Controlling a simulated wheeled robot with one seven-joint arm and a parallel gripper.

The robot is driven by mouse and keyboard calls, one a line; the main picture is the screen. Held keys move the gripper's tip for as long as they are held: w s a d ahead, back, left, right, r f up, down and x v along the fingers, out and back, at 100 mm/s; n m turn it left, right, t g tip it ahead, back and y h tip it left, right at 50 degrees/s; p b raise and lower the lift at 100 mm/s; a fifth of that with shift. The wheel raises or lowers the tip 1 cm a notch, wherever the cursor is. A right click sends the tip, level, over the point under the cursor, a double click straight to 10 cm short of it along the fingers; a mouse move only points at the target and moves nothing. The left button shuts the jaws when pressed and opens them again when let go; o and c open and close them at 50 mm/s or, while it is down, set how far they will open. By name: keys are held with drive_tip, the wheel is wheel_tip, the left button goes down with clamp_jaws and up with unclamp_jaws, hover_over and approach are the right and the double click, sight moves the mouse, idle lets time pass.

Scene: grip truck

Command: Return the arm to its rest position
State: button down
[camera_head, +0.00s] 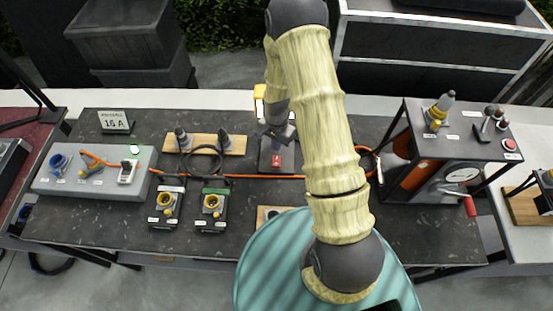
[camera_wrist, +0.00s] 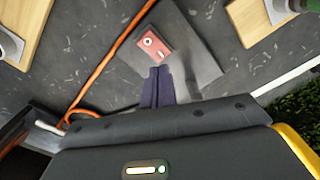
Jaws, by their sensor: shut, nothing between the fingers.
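My gripper (camera_head: 280,135) is over the middle of the dark workbench (camera_head: 110,220), at the end of my raised cream-covered arm. In the wrist view my gripper's two dark fingers (camera_wrist: 157,88) are together with nothing between them. Just beyond the fingertips is a small red block (camera_wrist: 154,46) with a round pale mark, on a grey plate (camera_wrist: 198,68). The red block also shows below the gripper in the head view (camera_head: 276,160). I cannot tell whether the fingertips touch the plate. My forearm hides part of the bench behind it.
An orange cable (camera_head: 245,176) runs across the bench, near the gripper. A grey panel with connectors (camera_head: 60,185) stands at the left, two dark socket boxes (camera_head: 212,208) at centre left. A framed stand (camera_head: 450,130) with a gauge rises at the right. The front-left bench surface is clear.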

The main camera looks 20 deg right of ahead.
drive_tip(key=shift+r+p, duration=0.3)
drive_tip(key=shift+r, duration=0.45)
drive_tip(key=s+r+n+t+b, duration=0.1)
drive_tip(key=s+r+n+b, duration=0.1)
drive_tip(key=s+r+n, duration=0.2)
drive_tip(key=s+r+n+t+b, duration=0.1)
drive_tip(key=s+r+n, duration=0.4)
drive_tip(key=s+r, duration=0.5)
wheel_tip(320, 180, up, 5)
drive_tip(key=shift+s+r+n+t+b, duration=0.1)
drive_tip(key=shift+s+n+t+b, duration=0.15)
drive_tip(key=shift+b, duration=0.55)
